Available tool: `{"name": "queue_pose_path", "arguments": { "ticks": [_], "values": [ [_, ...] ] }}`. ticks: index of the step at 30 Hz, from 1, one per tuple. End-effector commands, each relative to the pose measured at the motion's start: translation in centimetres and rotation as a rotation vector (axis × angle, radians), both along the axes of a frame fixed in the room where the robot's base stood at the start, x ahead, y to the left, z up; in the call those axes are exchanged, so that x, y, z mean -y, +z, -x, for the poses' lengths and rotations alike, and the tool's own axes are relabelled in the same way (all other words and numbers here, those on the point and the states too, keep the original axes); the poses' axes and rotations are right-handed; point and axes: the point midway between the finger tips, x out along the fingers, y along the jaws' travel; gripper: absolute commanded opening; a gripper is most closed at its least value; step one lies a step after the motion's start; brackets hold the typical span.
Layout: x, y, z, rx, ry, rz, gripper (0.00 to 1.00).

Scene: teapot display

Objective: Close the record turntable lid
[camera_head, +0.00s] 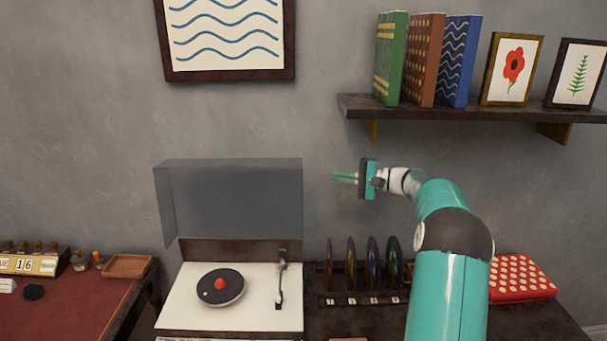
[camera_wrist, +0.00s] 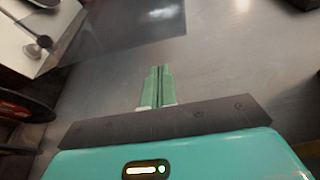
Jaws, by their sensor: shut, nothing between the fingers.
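The record turntable (camera_head: 180,310) has a cream top with a black record (camera_head: 235,291) and a red centre. Its tonearm (camera_head: 279,290) is at the right side of the top. The grey see-through lid (camera_head: 230,200) stands open and upright at the back. My gripper (camera_head: 335,177) is shut and empty, to the right of the lid's right edge at about its upper half, apart from it in the picture. In the wrist view my gripper (camera_wrist: 157,72) points at the grey wall, with part of the lid (camera_wrist: 90,30) at the upper left.
A rack of several upright records (camera_head: 360,298) stands right of the turntable, below my arm. A red dotted case (camera_head: 520,278) lies further right. A wall shelf (camera_head: 470,112) with books and framed pictures is above. A red-topped desk (camera_head: 70,305) is at left.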

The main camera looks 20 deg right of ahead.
Motion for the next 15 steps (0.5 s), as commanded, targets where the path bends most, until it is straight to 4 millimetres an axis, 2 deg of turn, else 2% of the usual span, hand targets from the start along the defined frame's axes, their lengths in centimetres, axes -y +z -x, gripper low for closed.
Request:
{"name": "queue_pose_path", "arguments": {
  "ticks": [5, 15],
  "values": [
    [-0.5, 0.0, -0.6, 0.002, -0.005, -0.001, 0.0],
    [-4.9, -0.4, -4.5, 0.002, -0.005, 0.0, 0.0]
  ]
}}
